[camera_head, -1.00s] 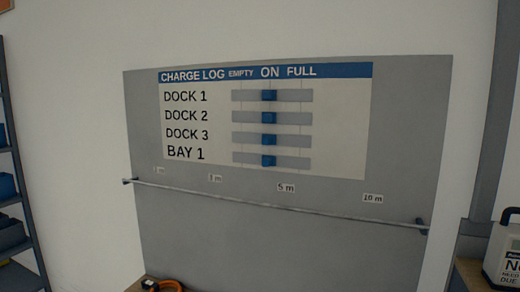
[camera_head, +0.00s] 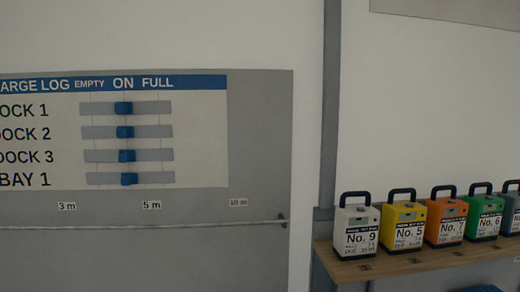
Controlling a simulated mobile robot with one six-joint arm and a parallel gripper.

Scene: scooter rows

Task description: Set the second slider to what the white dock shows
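The charge log board (camera_head: 205,150) hangs on a grey panel at the left, its left edge cut off by the frame. Its columns read EMPTY, ON and FULL. The second slider, in the DOCK 2 row, has a blue knob (camera_head: 125,132) at the middle of its grey track, under ON. The sliders for DOCK 1 (camera_head: 124,108), DOCK 3 (camera_head: 127,156) and BAY 1 (camera_head: 129,179) also have their knobs near the middle. I cannot make out any white dock. My gripper is not in view.
A wooden shelf (camera_head: 400,262) at the right holds several handled cases, from a white No. 9 case (camera_head: 356,235) through yellow (camera_head: 402,230), orange (camera_head: 446,222) and green (camera_head: 484,217). A rail (camera_head: 190,225) crosses the panel below the board. A grey post (camera_head: 330,110) stands between panel and shelf.

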